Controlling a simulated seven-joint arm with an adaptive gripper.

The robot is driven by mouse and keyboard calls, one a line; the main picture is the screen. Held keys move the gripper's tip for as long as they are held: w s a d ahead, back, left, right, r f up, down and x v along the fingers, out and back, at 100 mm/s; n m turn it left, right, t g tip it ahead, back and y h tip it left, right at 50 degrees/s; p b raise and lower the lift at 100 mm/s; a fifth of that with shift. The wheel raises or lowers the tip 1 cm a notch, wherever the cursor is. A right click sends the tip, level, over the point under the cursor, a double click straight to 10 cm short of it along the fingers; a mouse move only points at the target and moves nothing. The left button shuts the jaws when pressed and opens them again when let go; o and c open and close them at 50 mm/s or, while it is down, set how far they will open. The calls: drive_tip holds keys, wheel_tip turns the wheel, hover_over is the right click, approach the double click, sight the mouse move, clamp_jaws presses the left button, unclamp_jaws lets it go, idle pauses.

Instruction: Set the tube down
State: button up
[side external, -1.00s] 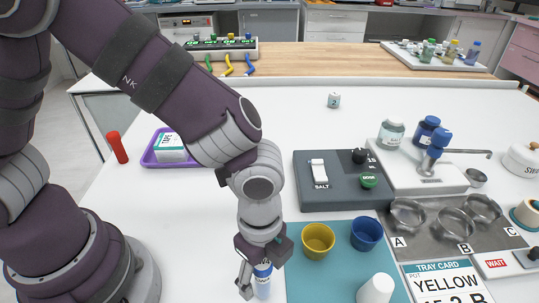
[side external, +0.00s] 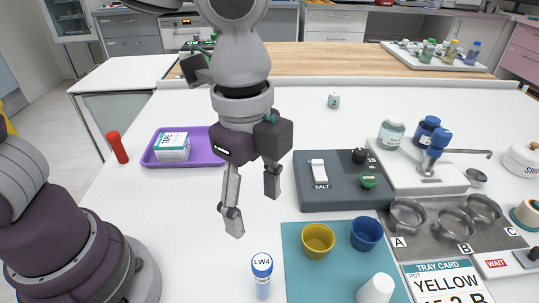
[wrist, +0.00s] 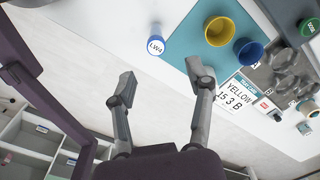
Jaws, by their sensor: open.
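The tube (side external: 262,277) stands upright on the white table near its front edge, left of the teal mat. It has a blue cap rim and a white top marked LW4. It also shows in the wrist view (wrist: 156,45), seen from above. My gripper (side external: 254,215) is open and empty, above and behind the tube in the side view, clear of it. In the wrist view both fingers of my gripper (wrist: 163,80) are spread apart with nothing between them.
The teal mat (side external: 293,275) holds a yellow cup (side external: 318,239), a blue cup (side external: 366,233) and a white cup (side external: 377,289). A grey panel (side external: 335,195) stands behind it. A purple tray (side external: 203,150) with a box lies at left. The table between tray and tube is clear.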

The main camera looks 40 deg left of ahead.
drive_tip(key=a+r+n+t, duration=0.1)
drive_tip(key=a+n+t, duration=0.1)
drive_tip(key=a+n, duration=0.5)
drive_tip(key=s+a+r+n+t, duration=0.1)
drive_tip(key=a+r+n+t, duration=0.1)
drive_tip(key=a+n, duration=0.6)
drive_tip(key=shift+s+a+r+n+t, duration=0.15)
drive_tip(key=shift+n+t, duration=0.55)
drive_tip(key=shift+n, duration=0.2)
drive_tip(key=shift+o, duration=0.2)
